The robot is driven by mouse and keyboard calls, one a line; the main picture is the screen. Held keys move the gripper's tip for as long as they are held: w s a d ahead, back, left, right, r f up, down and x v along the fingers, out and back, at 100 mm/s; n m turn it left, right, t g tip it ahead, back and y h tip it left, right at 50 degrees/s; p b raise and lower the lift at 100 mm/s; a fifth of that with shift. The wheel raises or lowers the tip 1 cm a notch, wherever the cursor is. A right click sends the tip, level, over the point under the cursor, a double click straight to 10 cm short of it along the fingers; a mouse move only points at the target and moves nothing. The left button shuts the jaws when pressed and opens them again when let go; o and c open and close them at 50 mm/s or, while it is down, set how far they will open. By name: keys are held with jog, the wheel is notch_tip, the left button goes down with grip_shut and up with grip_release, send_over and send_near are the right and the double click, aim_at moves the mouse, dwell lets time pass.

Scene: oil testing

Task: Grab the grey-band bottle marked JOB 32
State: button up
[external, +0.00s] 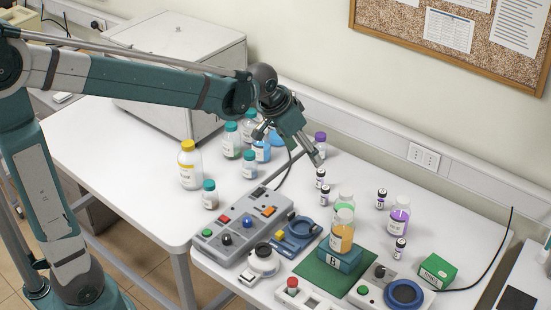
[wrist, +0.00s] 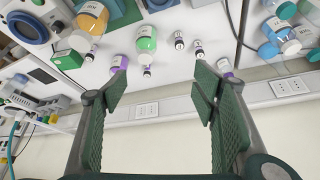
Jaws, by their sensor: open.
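Several small white-labelled bottles with dark caps stand on the white table. In the external view, two (external: 320,178) (external: 325,196) stand just below my gripper, one (external: 381,198) is farther right and one (external: 399,248) is nearer the front. The wrist view shows small bottles between and beyond the fingers (wrist: 178,40) (wrist: 198,50) (wrist: 147,71). The JOB numbers and band colours are too small to read, so I cannot tell which is JOB 32. My gripper (external: 290,147) is open and empty above the table; its fingers are spread in the wrist view (wrist: 162,84).
An amber bottle (external: 342,237) stands on a teal block. A grey control box (external: 240,225) is front left. Teal-capped bottles (external: 231,142) and a yellow-capped bottle (external: 190,168) stand left. The wall is close behind.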

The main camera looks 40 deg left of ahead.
aim_at(396, 207)
jog(key=w+d+f+m, duration=0.1)
jog(key=w+d+f, duration=0.4)
jog(key=d+f, duration=0.1)
jog(key=w+d+f+m+g, duration=0.1)
jog(key=w+d+f, duration=0.5)
jog(key=d, duration=0.2)
jog(key=w+d+f+m+h, duration=0.1)
jog(key=w+d+f, duration=0.4)
jog(key=d, duration=0.3)
jog(key=shift+w+f+g+b, duration=0.2)
jog(key=shift+f+g+b, duration=0.1)
jog(key=shift+f, duration=0.45)
jog(key=shift+w+d+f, duration=0.1)
jog(key=shift+d+f, duration=0.2)
jog(key=shift+f, duration=0.05)
jog(key=shift+f, duration=0.1)
jog(key=shift+x, duration=1.2)
jog(key=shift+f, duration=0.1)
jog(key=shift+x, duration=2.5)
